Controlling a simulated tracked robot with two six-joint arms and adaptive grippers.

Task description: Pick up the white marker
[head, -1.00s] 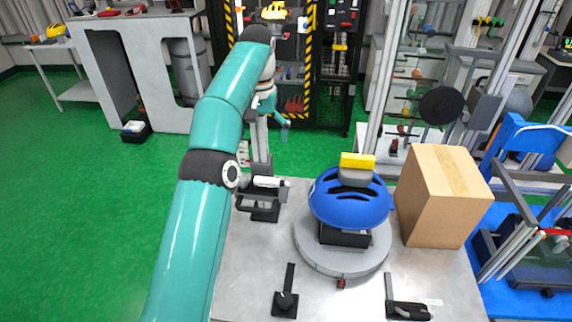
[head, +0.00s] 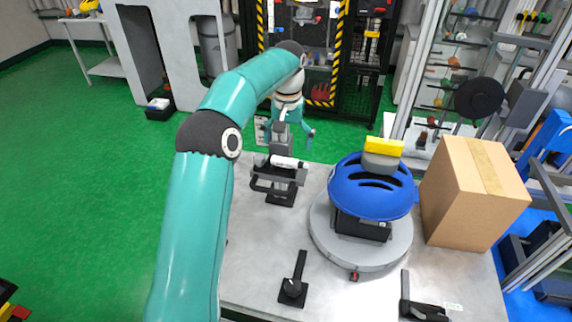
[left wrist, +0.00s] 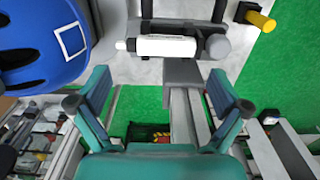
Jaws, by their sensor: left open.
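The white marker (head: 287,162) lies sideways on a dark stand (head: 280,192) at the far edge of the metal table. It has a dark band near one end. In the left wrist view the marker (left wrist: 165,47) lies across the upper middle, beyond the fingertips. My left gripper (head: 291,133) reaches over from the left and is just behind the marker, apart from it. Its teal fingers are spread wide and empty in the left wrist view (left wrist: 158,105). My right gripper is not in view.
A blue helmet (head: 372,192) sits on a round grey turntable (head: 362,256), under a yellow-topped block (head: 384,148). A cardboard box (head: 470,190) stands to its right. A black lever (head: 294,290) is near the front. The table's left middle is bare.

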